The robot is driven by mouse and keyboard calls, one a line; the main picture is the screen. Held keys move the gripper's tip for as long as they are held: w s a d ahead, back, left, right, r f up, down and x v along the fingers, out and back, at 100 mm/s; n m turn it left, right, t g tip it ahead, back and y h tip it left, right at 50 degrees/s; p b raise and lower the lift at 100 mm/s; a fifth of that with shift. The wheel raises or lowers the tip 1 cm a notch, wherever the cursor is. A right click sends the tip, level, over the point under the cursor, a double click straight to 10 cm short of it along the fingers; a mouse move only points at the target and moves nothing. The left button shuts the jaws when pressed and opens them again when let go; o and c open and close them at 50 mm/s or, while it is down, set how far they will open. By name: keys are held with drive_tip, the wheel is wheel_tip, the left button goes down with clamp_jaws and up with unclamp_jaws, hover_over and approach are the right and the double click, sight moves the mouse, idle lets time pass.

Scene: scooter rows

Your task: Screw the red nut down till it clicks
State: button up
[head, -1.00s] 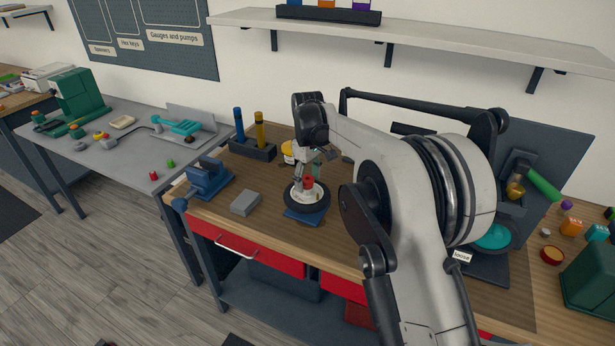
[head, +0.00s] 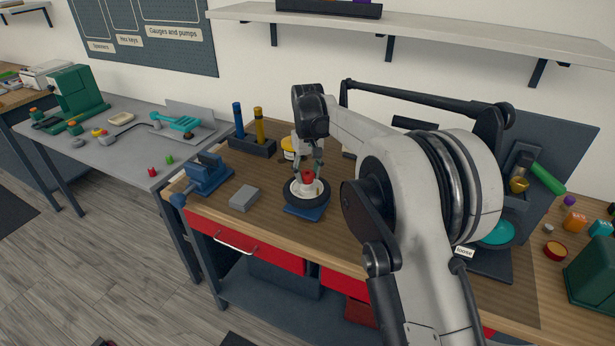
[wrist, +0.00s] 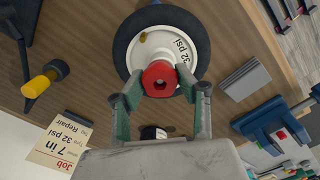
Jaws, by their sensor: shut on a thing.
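The red nut (wrist: 160,79) sits over the middle of a white wheel hub marked "32 psi" (wrist: 143,52) with a black tyre (wrist: 198,28). In the head view the red nut (head: 307,176) shows above the wheel (head: 291,194), which lies flat on a blue stand (head: 304,212). My gripper (wrist: 159,88) reaches down over the wheel, with its green-tipped fingers closed on both sides of the red nut. In the head view my gripper (head: 308,168) stands upright over the hub. The thread beneath the nut is hidden.
A blue vise (head: 207,176) and a grey block (head: 244,198) stand left of the wheel. A dark holder (head: 252,147) with blue and yellow tools is behind. A yellow-labelled pot (head: 288,147) stands close behind my gripper. A job card (wrist: 58,143) shows in the wrist view.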

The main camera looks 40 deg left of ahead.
sight(308, 175)
drive_tip(key=m+b, duration=0.1)
drive_tip(key=m, duration=0.3)
drive_tip(key=m+b, duration=0.1)
drive_tip(key=m, duration=0.3)
drive_tip(key=shift+m, duration=0.3)
drive_tip(key=m+b, duration=0.1)
drive_tip(key=m, duration=0.3)
drive_tip(key=shift+m, duration=1.9)
drive_tip(key=o, duration=1.2)
wheel_tip(308, 175, up, 12)
